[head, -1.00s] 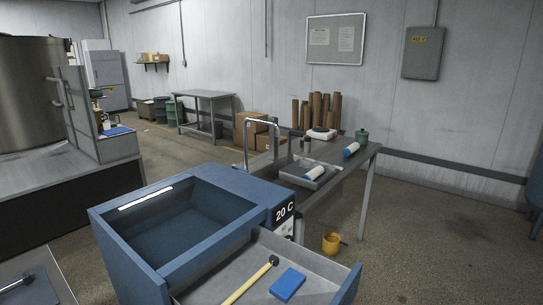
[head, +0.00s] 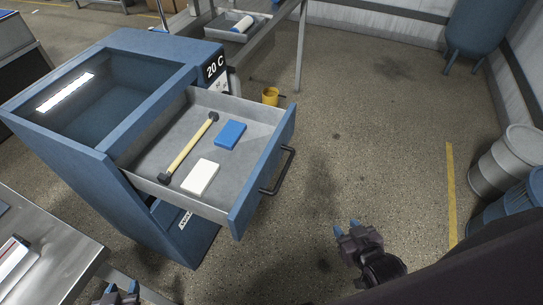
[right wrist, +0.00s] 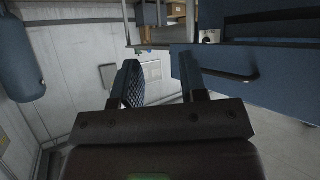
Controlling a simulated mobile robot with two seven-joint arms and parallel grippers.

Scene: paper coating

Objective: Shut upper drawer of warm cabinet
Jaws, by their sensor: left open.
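The blue warm cabinet (head: 62,135) stands at the left in the head view, with a "20 C" label. Its upper drawer (head: 262,185) is pulled out, with a black bar handle (head: 280,171) on its front. In the drawer lie a yellow-handled tool (head: 190,148), a blue block (head: 230,135) and a white block (head: 201,177). My right gripper (head: 347,226) is open and empty, to the right of the drawer front and apart from it. The handle (right wrist: 229,76) also shows in the right wrist view, right of the fingers (right wrist: 160,82). My left gripper (head: 122,287) is open at the bottom edge, partly cut off.
A metal table (head: 55,250) stands at the lower left. Barrels (head: 506,160) stand at the right edge. The floor in front of the drawer is clear.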

